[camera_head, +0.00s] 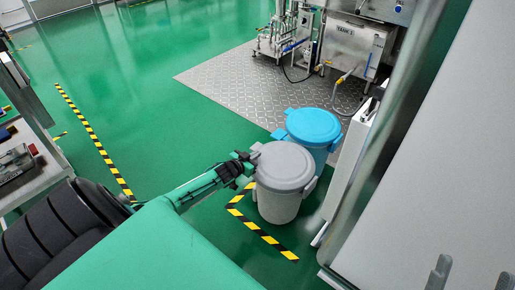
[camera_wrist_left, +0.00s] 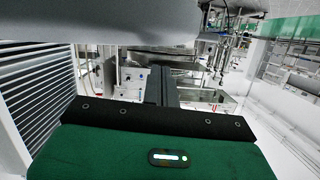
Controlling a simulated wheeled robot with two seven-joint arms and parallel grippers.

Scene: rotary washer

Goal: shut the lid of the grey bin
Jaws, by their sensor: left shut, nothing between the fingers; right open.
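The grey bin (camera_head: 277,205) stands on the green floor near the middle of the head view. Its round grey lid (camera_head: 284,165) lies over the top, roughly level; I cannot tell whether it is fully seated. My left gripper (camera_head: 245,161) is shut and empty at the lid's left edge, close to its tab; contact is unclear. In the left wrist view the dark shut fingers (camera_wrist_left: 165,85) point ahead, and a pale grey surface, perhaps the lid or bin, crosses the top. My right gripper (camera_head: 472,277) shows as two grey fingertips, apart and empty, at the bottom right, far from the bin.
A blue-lidded bin (camera_head: 313,127) stands right behind the grey bin. A pale panel and metal post (camera_head: 400,130) rise close on the right. Yellow-black floor tape (camera_head: 262,233) runs beside the bin. A steel machine (camera_head: 350,45) stands behind. Green floor at left is clear.

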